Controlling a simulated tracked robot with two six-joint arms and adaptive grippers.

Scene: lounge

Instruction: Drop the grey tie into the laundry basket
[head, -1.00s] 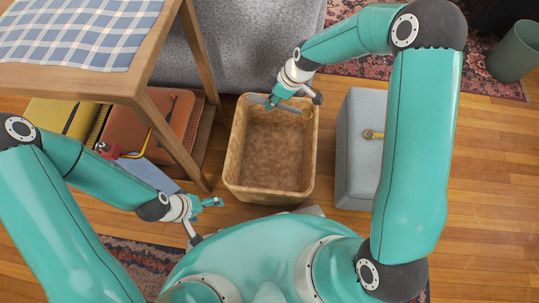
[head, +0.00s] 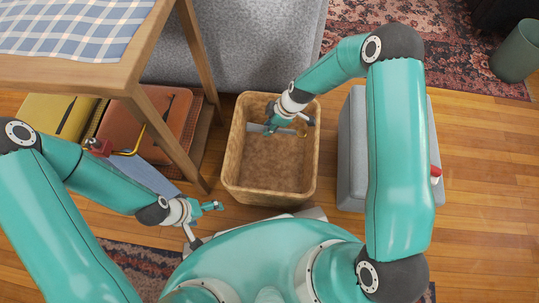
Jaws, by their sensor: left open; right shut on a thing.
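The laundry basket (head: 229,165) is a tan, open-topped bin on the wooden floor in the middle of the head view. My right gripper (head: 272,127) reaches down over the basket's far half, within its rim as seen from above. It is shut on the grey tie (head: 252,128), which shows as a short grey strip left of the fingers. The rest of the tie is hidden by the gripper. I cannot tell whether the tie touches the basket. My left gripper (head: 214,206) is open and empty, left of the basket's near corner.
A wooden table (head: 140,88) with a checked cloth stands at the left, with cases (head: 150,118) beneath it. A grey sofa (head: 250,45) is behind the basket. A grey ottoman (head: 351,150) stands to its right, partly behind my arm. Open floor (head: 485,180) lies at far right.

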